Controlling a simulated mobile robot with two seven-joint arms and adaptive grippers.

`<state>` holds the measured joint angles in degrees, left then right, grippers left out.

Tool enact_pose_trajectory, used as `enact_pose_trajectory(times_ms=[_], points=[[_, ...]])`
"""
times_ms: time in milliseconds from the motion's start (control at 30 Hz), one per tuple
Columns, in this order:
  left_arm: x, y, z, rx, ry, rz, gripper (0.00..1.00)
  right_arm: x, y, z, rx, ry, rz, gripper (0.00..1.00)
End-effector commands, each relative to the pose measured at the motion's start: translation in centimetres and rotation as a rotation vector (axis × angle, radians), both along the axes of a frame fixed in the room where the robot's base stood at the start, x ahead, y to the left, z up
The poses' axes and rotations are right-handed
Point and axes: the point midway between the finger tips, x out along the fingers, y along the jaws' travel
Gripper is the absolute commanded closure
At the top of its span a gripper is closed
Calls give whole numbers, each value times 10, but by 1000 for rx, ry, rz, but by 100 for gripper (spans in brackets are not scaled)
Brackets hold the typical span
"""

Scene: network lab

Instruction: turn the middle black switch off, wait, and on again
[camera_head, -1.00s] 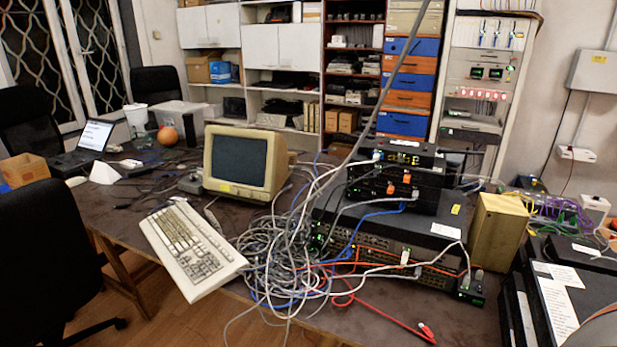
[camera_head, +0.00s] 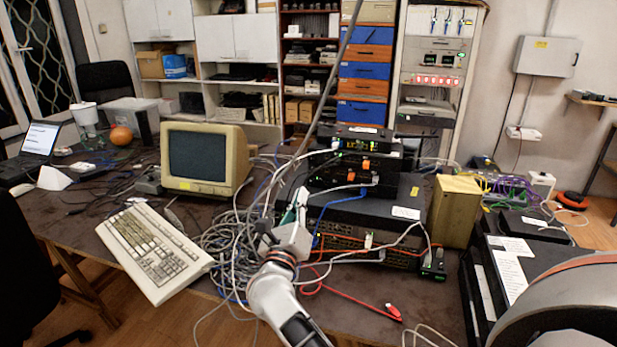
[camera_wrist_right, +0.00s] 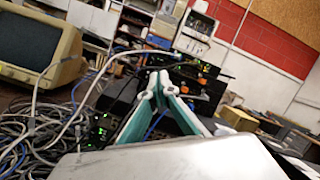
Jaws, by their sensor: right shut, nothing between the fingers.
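Several small black switches are stacked near the middle of the table in the head view, with the middle black switch (camera_head: 345,163) among them. Orange plugs and thin cables sit in their fronts. In the right wrist view, the stack (camera_wrist_right: 190,72) is partly behind my fingertips. My right gripper (camera_head: 301,193) is in front of the stack and to its left, above the cables. Its teal fingers (camera_wrist_right: 158,76) are shut with nothing between them. I cannot tell whether the tips touch anything. The power button cannot be made out. My left gripper is not in view.
A tangle of grey and blue cables (camera_head: 225,240) lies left of the stack. A monitor (camera_head: 205,160) and a keyboard (camera_head: 155,250) are further left. A yellowish box (camera_head: 454,212) stands to the right. A red cable (camera_head: 355,303) lies on the table front.

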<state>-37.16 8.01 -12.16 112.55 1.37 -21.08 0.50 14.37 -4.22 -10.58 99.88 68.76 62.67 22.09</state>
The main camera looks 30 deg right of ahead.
Motion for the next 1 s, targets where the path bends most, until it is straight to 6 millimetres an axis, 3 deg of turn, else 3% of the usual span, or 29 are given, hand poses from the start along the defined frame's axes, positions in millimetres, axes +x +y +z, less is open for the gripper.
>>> enact_pose_trajectory(times_ms=[100, 333, 767, 1000], points=[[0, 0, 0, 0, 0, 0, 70, 17, -9, 2, 289, -98, -19, 100], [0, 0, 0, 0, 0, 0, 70, 37, -4, -6, 618, -177, -35, 100], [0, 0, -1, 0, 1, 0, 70, 40, -1, -9, 674, -187, -37, 100], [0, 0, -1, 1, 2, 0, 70, 52, -16, -10, 669, -187, -39, 100]])
